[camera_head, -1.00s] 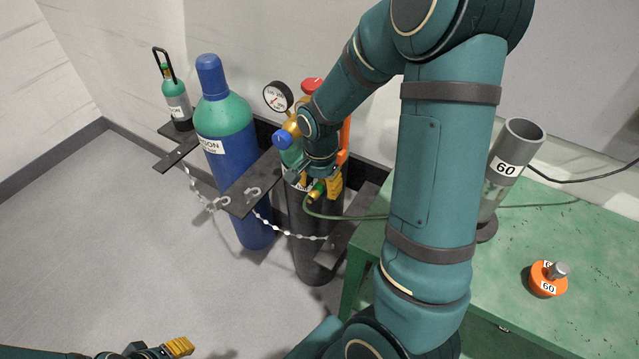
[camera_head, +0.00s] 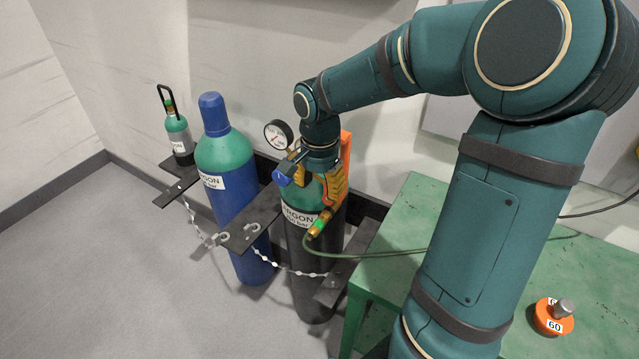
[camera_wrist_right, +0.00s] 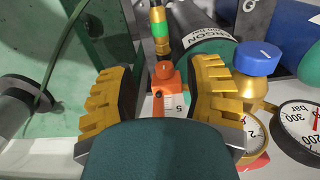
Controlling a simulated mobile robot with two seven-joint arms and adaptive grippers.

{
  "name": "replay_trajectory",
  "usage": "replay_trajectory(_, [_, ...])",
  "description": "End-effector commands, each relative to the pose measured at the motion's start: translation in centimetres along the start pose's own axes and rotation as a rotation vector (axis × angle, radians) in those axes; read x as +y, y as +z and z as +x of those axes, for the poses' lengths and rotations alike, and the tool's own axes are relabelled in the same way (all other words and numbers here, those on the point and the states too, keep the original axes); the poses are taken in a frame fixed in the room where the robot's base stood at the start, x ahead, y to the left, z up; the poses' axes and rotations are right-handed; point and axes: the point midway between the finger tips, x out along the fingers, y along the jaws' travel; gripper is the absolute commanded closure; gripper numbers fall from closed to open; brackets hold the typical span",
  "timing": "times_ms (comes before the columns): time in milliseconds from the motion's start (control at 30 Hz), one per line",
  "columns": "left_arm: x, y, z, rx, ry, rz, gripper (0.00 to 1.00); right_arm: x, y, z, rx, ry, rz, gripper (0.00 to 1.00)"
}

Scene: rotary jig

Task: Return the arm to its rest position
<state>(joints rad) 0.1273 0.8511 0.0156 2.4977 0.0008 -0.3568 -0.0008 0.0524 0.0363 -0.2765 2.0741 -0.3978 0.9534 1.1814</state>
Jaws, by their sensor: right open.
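My right gripper (camera_head: 318,180) is at the regulator on top of the dark ARGON cylinder (camera_head: 300,245), its arm reaching across from the right. The right wrist view shows its yellow fingers (camera_wrist_right: 163,78) apart, one on each side of a small orange part (camera_wrist_right: 165,72) with a white label below it. I cannot tell whether they touch it. The blue knob (camera_wrist_right: 257,58) and the pressure gauge (camera_wrist_right: 297,125) lie to the right of the fingers there. The gauge (camera_head: 278,134) also shows in the head view. My left gripper is out of view.
A blue and green cylinder (camera_head: 222,165) and a small green bottle (camera_head: 178,140) stand left behind chains on a black rack (camera_head: 250,225). A green hose (camera_head: 385,252) runs to the green table (camera_head: 410,205), where an orange weight (camera_head: 552,317) sits. The floor at left is clear.

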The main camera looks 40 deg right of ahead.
Motion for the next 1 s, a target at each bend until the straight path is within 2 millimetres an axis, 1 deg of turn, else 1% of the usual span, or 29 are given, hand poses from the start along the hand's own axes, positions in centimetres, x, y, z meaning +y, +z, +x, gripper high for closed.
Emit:
replay_trajectory(500, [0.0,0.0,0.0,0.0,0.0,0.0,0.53,0.0,0.0,0.0,0.0,0.0,0.0,0.5])
replay_trajectory(567, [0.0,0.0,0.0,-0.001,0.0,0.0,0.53,-0.1,0.1,0.2,-0.002,-0.001,-0.008,0.5])
replay_trajectory(633, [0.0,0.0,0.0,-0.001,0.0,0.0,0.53,-0.7,0.6,1.0,-0.008,-0.006,-0.038,0.5])
replay_trajectory(667, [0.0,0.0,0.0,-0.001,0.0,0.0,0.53,-1.0,1.0,1.6,-0.013,-0.009,-0.06,0.5])
replay_trajectory(767, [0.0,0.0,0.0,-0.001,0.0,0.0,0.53,-2.7,2.9,4.5,-0.038,-0.033,-0.172,0.5])
replay_trajectory(867, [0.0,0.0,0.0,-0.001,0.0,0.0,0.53,-4.7,6.1,8.8,-0.074,-0.077,-0.338,0.5])
replay_trajectory(900, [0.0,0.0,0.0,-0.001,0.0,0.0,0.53,-5.4,7.6,10.7,-0.09,-0.098,-0.408,0.5])
replay_trajectory(967, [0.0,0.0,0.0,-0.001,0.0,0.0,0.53,-6.1,9.9,13.4,-0.11,-0.132,-0.508,0.5])
replay_trajectory(1000, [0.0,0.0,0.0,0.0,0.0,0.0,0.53,-6.4,11.6,15.2,-0.122,-0.157,-0.574,0.5])
